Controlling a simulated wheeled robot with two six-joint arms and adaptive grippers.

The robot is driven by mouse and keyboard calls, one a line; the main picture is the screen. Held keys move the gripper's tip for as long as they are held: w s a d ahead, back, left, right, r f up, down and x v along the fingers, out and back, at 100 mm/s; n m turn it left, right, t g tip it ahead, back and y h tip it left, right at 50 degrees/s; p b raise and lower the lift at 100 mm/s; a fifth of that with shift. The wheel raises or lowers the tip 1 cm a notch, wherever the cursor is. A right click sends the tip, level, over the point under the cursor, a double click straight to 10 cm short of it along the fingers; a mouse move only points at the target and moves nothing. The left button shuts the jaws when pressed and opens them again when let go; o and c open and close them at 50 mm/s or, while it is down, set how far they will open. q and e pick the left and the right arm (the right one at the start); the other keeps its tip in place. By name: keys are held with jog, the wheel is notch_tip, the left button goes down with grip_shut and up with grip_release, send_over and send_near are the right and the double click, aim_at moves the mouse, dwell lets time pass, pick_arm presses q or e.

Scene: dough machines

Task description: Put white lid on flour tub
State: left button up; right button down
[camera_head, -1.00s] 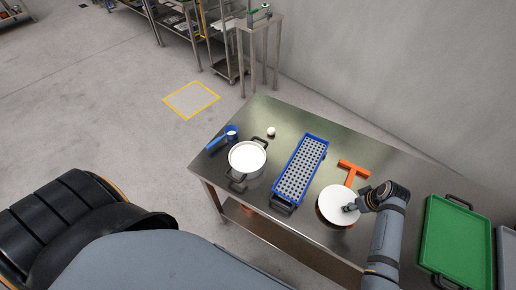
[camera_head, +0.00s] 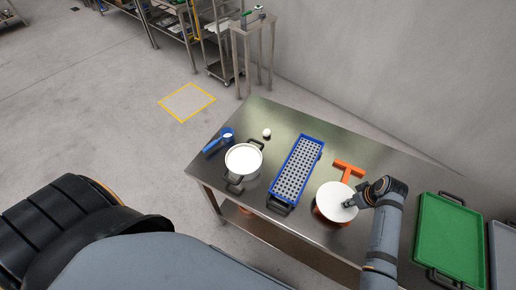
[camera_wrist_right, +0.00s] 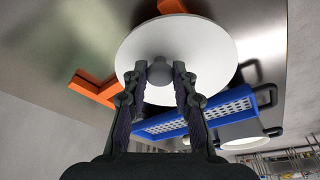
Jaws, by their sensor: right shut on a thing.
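The white lid (camera_head: 335,198) is a round disc with a knob, at the right part of the steel table. My right gripper (camera_head: 350,203) is shut on the lid's knob; the right wrist view shows the two fingers (camera_wrist_right: 160,75) on either side of it. An orange round thing (camera_head: 322,216) shows partly under the lid; the rest of it is hidden. A round pot (camera_head: 244,158) with dark handles and white contents stands to the left, uncovered; I cannot tell for sure which of these is the flour tub. My left gripper is out of view.
A blue perforated tray (camera_head: 296,170) lies between the pot and the lid. An orange T-shaped piece (camera_head: 349,170) lies behind the lid. A blue scoop (camera_head: 216,143) and a white ball (camera_head: 267,133) lie at the back left. A green tray (camera_head: 450,240) is at the right.

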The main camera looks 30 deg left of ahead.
jog(key=shift+r, duration=2.3)
